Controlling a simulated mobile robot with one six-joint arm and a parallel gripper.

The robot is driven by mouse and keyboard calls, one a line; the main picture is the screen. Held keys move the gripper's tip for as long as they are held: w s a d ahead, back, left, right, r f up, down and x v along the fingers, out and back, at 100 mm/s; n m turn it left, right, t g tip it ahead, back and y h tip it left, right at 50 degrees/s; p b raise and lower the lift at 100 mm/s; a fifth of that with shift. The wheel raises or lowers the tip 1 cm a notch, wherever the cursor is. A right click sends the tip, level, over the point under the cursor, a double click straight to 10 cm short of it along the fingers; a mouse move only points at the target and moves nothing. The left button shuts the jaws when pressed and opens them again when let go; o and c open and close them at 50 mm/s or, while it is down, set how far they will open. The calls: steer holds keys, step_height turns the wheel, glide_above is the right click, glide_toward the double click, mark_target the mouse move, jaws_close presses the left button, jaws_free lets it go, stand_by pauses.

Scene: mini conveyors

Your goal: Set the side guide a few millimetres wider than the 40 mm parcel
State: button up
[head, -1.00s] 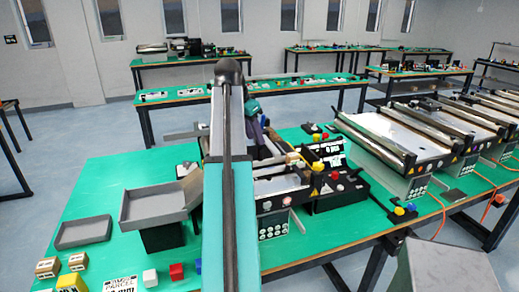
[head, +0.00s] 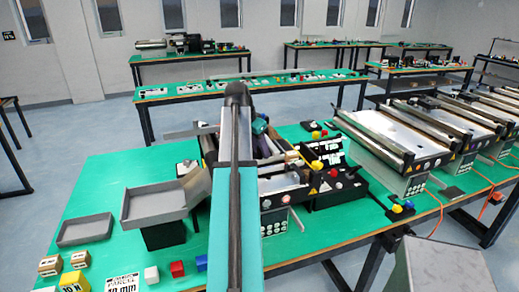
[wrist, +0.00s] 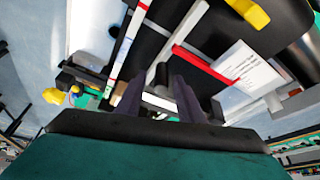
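In the head view my arm reaches over the mini conveyor (head: 283,186), and my gripper (head: 261,126) is partly hidden behind it. In the wrist view my gripper (wrist: 158,98) has its two dark fingers apart, pointing at the conveyor's black belt (wrist: 152,38). A pale bar (wrist: 178,42), which looks like the side guide, runs down toward the gap between the fingers. I cannot tell whether either finger touches it. In the head view a card (head: 122,283) reads "PARCEL" and "mm". I cannot tell which object is the 40 mm parcel.
A grey tilted tray (head: 152,203) and a flat grey tray (head: 86,230) are left of the conveyor. White (head: 151,275) and red (head: 177,268) cubes lie at the front. In the wrist view a red strip (wrist: 205,64) and white label (wrist: 244,68) lie right of the fingers.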

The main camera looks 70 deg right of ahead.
jaws_close()
stand_by(0.3)
jaws_free()
steer(key=shift+a+r, duration=0.1)
steer(key=b+v, duration=0.2)
steer(key=v, duration=1.1)
steer(key=shift+r+b, duration=0.2)
steer(key=shift+b, duration=0.2)
